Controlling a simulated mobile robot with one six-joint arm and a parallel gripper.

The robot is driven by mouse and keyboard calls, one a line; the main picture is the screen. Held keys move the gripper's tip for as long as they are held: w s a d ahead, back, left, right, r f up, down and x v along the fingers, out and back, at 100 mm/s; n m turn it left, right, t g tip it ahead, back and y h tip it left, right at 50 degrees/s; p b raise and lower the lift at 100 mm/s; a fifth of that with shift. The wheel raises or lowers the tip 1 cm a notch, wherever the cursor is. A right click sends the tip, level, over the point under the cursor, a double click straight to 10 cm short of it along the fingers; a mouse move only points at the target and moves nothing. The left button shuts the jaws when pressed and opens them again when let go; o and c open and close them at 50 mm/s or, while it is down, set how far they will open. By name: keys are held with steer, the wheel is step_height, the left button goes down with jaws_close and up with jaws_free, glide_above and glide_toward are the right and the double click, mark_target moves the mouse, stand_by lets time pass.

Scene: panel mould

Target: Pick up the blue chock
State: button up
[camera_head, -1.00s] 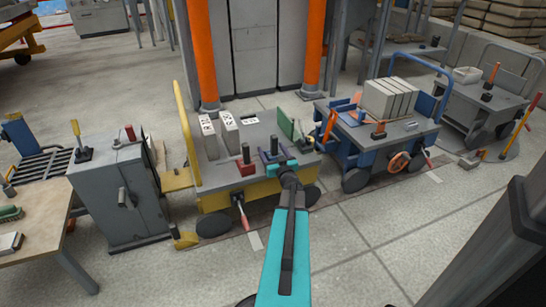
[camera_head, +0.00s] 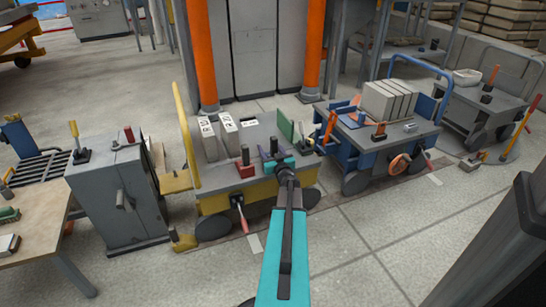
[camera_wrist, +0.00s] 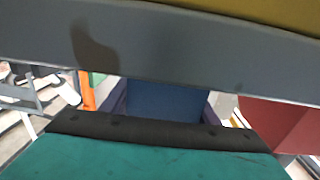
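The blue chock (camera_wrist: 166,103) shows in the wrist view as a blue block just beyond the dark front edge of my teal gripper housing, with dark purplish edges at both sides. In the head view, my gripper (camera_head: 276,158) is over the front right part of the yellow cart's grey deck, at the chock's place, and hides most of it. A dark upright post (camera_head: 273,145) stands just behind it. My fingertips are not clear in either view, so I cannot tell whether they touch the chock.
A red chock (camera_head: 245,162) with a dark post stands close by; it also shows in the wrist view (camera_wrist: 283,122). White perforated blocks (camera_head: 228,130) and a green panel (camera_head: 285,127) share the yellow cart (camera_head: 248,191). A blue cart (camera_head: 370,158) stands right, a grey cabinet (camera_head: 125,200) left.

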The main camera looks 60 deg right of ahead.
steer(key=c, duration=1)
steer(key=shift+r, duration=0.1)
steer(key=shift+r+p, duration=0.8)
steer(key=shift+r, duration=0.3)
steer(key=shift+r+p, duration=0.6)
steer(key=shift+r, duration=0.3)
steer(key=shift+s+r+p, duration=0.2)
steer(key=shift+s+p, duration=1.05)
steer(key=shift+s, duration=2.75)
steer(key=shift+s+r+p, duration=0.2)
steer(key=shift+s+p, duration=1)
steer(key=shift+s, duration=2.8)
